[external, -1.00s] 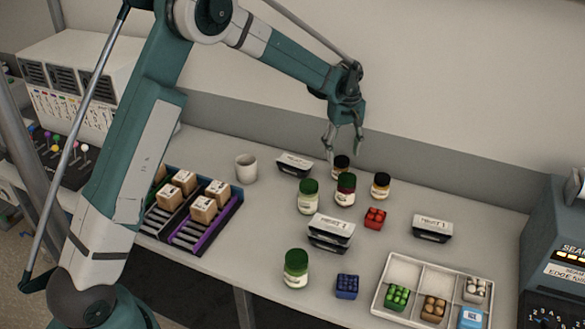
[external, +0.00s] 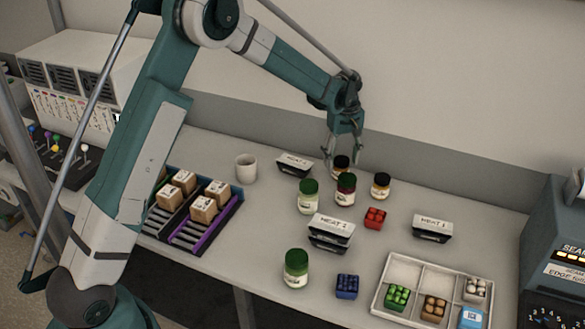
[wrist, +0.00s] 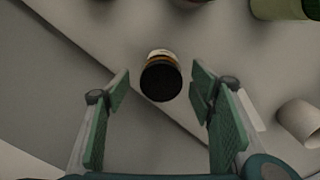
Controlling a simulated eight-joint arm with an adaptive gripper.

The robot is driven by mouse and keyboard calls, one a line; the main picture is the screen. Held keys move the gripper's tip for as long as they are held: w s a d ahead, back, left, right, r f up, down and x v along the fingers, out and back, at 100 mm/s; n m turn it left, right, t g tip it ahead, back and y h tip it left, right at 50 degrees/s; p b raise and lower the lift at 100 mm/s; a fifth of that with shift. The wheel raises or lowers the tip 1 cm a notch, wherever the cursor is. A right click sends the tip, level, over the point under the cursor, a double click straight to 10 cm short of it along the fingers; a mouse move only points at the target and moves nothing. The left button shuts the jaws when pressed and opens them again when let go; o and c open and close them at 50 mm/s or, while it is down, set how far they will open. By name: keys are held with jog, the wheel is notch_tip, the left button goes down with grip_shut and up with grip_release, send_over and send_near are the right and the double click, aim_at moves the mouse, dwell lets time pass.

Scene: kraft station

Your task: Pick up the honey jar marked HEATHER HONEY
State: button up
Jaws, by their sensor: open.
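A small amber jar with a black lid (external: 341,168) stands at the back of the table. It also shows in the wrist view (wrist: 161,80), where its lid lies between my fingertips. A similar black-lidded jar (external: 381,187) stands to its right. No label is readable on either, so I cannot tell which is marked HEATHER HONEY. My gripper (external: 342,153) is open and empty, pointing down over the first jar. In the wrist view its two fingers (wrist: 160,90) stand apart on either side of the jar, with gaps showing.
A black-and-white tub (external: 294,166) and a white mug (external: 246,168) are to the left. The back wall is close behind. A divided tray (external: 405,270) lies front right.

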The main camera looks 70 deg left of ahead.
aim_at(341, 169)
jog(key=shift+d+f, duration=0.15)
jog(key=shift+f, duration=2.05)
jog(key=c, duration=1.3)
jog(key=shift+o, duration=0.2)
jog(key=shift+r, duration=0.15)
jog(key=shift+r, duration=4.85)
